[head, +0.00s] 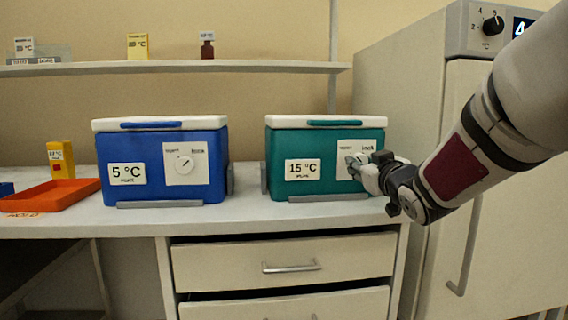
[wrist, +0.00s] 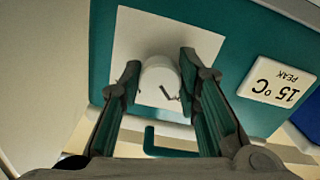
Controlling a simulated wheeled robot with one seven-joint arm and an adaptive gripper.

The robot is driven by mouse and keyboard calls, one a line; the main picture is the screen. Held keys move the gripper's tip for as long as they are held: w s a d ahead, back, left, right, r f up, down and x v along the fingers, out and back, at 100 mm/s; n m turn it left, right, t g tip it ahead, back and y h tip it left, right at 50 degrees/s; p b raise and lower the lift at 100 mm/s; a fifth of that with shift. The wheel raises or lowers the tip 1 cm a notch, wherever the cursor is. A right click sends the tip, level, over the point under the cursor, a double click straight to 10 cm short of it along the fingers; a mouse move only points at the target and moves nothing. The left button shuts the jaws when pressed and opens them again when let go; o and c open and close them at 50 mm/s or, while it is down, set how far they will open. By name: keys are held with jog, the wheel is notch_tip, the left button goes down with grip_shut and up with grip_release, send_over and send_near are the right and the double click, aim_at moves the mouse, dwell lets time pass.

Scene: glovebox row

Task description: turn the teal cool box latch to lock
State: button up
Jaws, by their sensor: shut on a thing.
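The teal cool box (head: 284,150) stands closed on the bench, with a white lid and a "15 °C" label. Its latch is a round white knob on a white square plate (head: 367,146) on the front; the gripper mostly hides it in the head view. In the wrist view, which looks upside down, the white knob (wrist: 160,76) sits between my fingers, with a small dark mark on its face. My gripper (head: 356,166) reaches in from the right and is shut on the knob. The "lock" word shows at the plate's upper right in the head view.
A blue cool box (head: 146,184) labelled "5 °C" stands to the left, with its own knob. An orange tray (head: 62,196) lies farther left. A tall cabinet (head: 400,110) with a dial stands close on the right. Drawers (head: 290,260) are below the bench.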

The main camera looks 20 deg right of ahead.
jog(key=shift+m, duration=0.3)
jog(key=m+p, duration=0.1)
jog(key=m, duration=0.2)
jog(key=shift+a+m, duration=0.1)
jog(key=shift+m, duration=0.3)
jog(key=m+p, duration=0.1)
jog(key=m, duration=0.3)
jog(key=shift+a, duration=0.1)
jog(key=m, duration=0.5)
jog(key=shift+r+p, duration=0.1)
jog(key=shift+p, duration=0.3)
jog(key=m, duration=0.4)
jog(key=shift+p, duration=0.4)
jog(key=shift+o, duration=0.2)
jog(key=shift+m, duration=0.4)
jog(key=o, duration=1.1)
jog(key=shift+o, duration=0.2)
